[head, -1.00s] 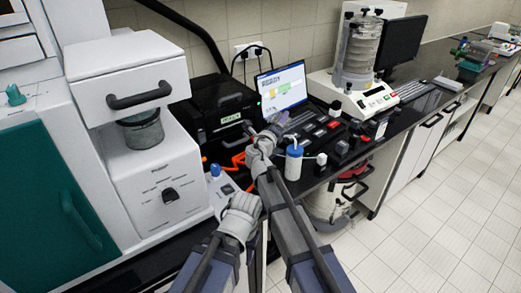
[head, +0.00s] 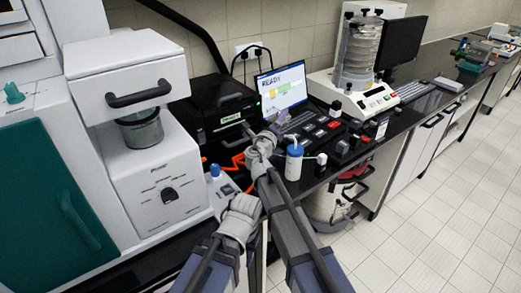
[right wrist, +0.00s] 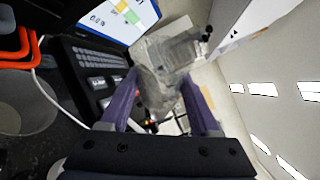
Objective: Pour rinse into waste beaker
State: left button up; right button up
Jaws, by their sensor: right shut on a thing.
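My right gripper (right wrist: 163,92) is shut on a clear, greyish vessel (right wrist: 158,75) that sits between its two purple fingers in the right wrist view. Its contents and its exact tilt cannot be made out. In the head view my right gripper (head: 266,132) is over the bench in front of the laptop, and the vessel is hardly visible there. My left gripper (head: 240,215) is low in the middle, near the bench's front edge; its fingers are hidden. I cannot single out a waste beaker. A white bottle with a blue cap (head: 294,165) stands right of my right gripper.
A white mill (head: 165,195) with a grey cup (head: 143,130) stands at the left. A black printer-like box (head: 212,112) and a laptop screen (head: 281,88) are behind the right gripper. A sieve shaker (head: 358,85) stands further right. Floor (head: 440,220) is clear at the right.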

jog(key=shift+a+f+n+t+b, duration=0.1)
jog(key=shift+f+n+t+b, duration=0.35)
jog(key=shift+n+b, duration=0.7)
jog(key=shift+a+f+n+t+b, duration=0.45)
jog(key=shift+a+n+b, duration=0.25)
jog(key=shift+b, duration=0.55)
jog(key=shift+s+f+n+t+y+b, duration=0.1)
jog(key=shift+f+n+t+y+b, duration=0.25)
jog(key=shift+n+b, duration=0.7)
dwell(0.5)
jog(key=shift+a+r+n+t+b, duration=0.25)
jog(key=shift+n+t+b, duration=0.2)
jog(key=shift+n, duration=0.55)
dwell(0.5)
